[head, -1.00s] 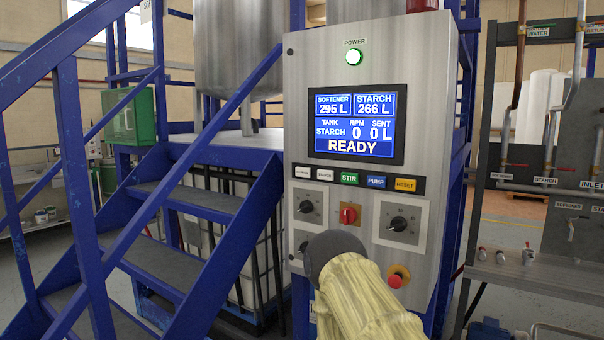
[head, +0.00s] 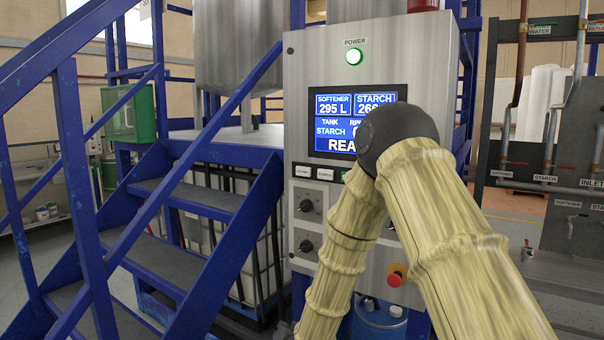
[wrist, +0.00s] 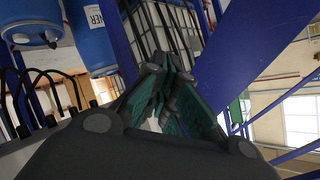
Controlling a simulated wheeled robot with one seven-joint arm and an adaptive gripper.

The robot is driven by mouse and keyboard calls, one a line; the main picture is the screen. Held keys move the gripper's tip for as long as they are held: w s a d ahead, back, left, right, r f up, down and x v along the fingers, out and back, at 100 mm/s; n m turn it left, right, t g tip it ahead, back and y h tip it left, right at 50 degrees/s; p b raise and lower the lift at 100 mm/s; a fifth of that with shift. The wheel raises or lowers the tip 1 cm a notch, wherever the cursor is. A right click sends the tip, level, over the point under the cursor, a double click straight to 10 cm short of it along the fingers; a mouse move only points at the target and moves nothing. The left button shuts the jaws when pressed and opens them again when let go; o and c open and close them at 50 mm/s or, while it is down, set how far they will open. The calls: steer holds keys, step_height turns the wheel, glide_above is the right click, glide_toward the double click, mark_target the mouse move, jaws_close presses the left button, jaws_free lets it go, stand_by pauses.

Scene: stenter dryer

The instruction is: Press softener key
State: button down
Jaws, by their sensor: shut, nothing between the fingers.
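The softener key (head: 303,171) is the leftmost white key in the row under the screen on the steel control panel (head: 320,60). Its small label is hard to read. It is uncovered in the head view, just left of my arm. My gripper (wrist: 163,80) shows in the wrist view with its green-padded fingers together and nothing between them. In the head view my arm's elbow covers the right part of the panel, and I cannot make out the gripper clearly. The softener key is not visible in the wrist view.
The starch key (head: 325,174) sits beside the softener key. The screen (head: 335,105) is partly hidden. A red emergency stop (head: 396,275) is low on the panel. Blue stairs (head: 175,262) stand to the left. Blue drums (wrist: 92,35) show in the wrist view.

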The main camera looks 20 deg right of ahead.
mark_target(303, 171)
steer(key=w+r+m+t+h, duration=0.1)
steer(key=w+r+m+t, duration=0.1)
steer(key=r, duration=1.1)
steer(key=w+d+r+m+t, duration=0.1)
steer(key=w+r, duration=0.4)
steer(key=r, duration=0.8)
steer(key=w+r+m+t+h+p, duration=0.1)
steer(key=w+r+m+t, duration=0.1)
steer(key=r, duration=1.1)
steer(key=shift+w+d+r+m+t+h, duration=0.35)
steer(key=shift+w+t, duration=0.35)
steer(key=shift+t, duration=0.5)
steer(key=shift+d, duration=0.15)
steer(key=w+d+p, duration=0.2)
steer(key=w+d, duration=0.3)
steer(key=d, duration=0.1)
steer(key=shift+w+d, duration=0.2)
steer(key=shift+d, duration=0.2)
steer(key=shift+w+d+f, duration=0.1)
steer(key=shift+w+d+b, duration=0.2)
steer(key=shift+b, duration=0.2)
